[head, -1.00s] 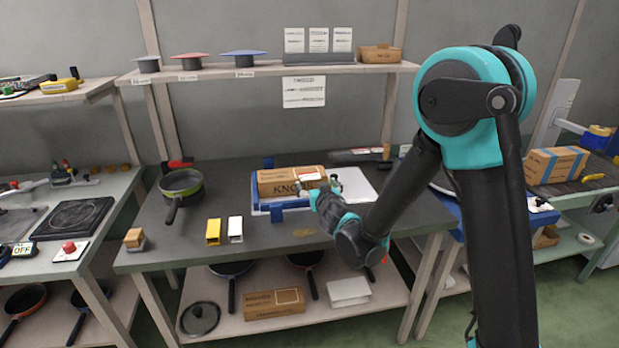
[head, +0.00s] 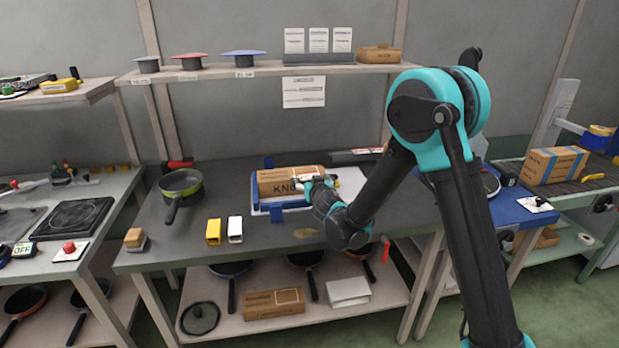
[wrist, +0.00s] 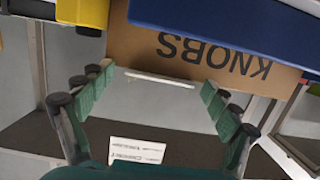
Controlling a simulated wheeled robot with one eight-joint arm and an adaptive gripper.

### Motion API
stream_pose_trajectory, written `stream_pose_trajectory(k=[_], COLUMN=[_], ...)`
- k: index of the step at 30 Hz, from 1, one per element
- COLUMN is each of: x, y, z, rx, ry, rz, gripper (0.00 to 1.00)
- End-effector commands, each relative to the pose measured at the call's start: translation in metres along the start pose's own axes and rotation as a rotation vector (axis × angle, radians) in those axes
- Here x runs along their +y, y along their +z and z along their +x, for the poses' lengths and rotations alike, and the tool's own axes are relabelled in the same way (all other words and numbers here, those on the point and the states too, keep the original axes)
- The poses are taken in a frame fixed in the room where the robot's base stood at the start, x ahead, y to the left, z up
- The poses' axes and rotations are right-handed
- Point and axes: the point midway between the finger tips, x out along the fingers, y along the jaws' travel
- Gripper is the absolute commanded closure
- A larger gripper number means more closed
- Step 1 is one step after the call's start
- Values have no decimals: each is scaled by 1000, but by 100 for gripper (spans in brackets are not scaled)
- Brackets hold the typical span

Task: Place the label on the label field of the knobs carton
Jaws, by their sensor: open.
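The knobs carton (head: 278,183) is a brown box lying in a blue-edged frame (head: 257,197) on the grey workbench. In the wrist view the carton (wrist: 190,45) shows its KNOBS print upside down. A thin white strip (wrist: 160,77), seen nearly edge-on and apparently the label, lies along the carton's edge between my fingertips. My gripper (head: 308,181) is at the right part of the carton; its green fingers (wrist: 157,79) are spread in the wrist view, apart from the strip's ends. The label field itself cannot be made out; my gripper covers part of the carton.
A yellow block (head: 213,231) and a white block (head: 235,229) stand on the bench left of my arm. A green pan (head: 181,186) lies farther left. A shelf (head: 300,69) with lids runs above.

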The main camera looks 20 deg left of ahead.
Motion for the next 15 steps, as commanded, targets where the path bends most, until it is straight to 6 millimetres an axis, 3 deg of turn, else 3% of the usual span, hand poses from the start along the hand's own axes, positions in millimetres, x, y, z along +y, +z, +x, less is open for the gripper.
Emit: stream_pose_trajectory(k=[1, 9, 15], x=[0, 0, 0], y=[0, 0, 0], z=[0, 0, 0], rx=[0, 0, 0], ry=[0, 0, 1], rz=[0, 0, 0], gripper=[13, 45, 45])
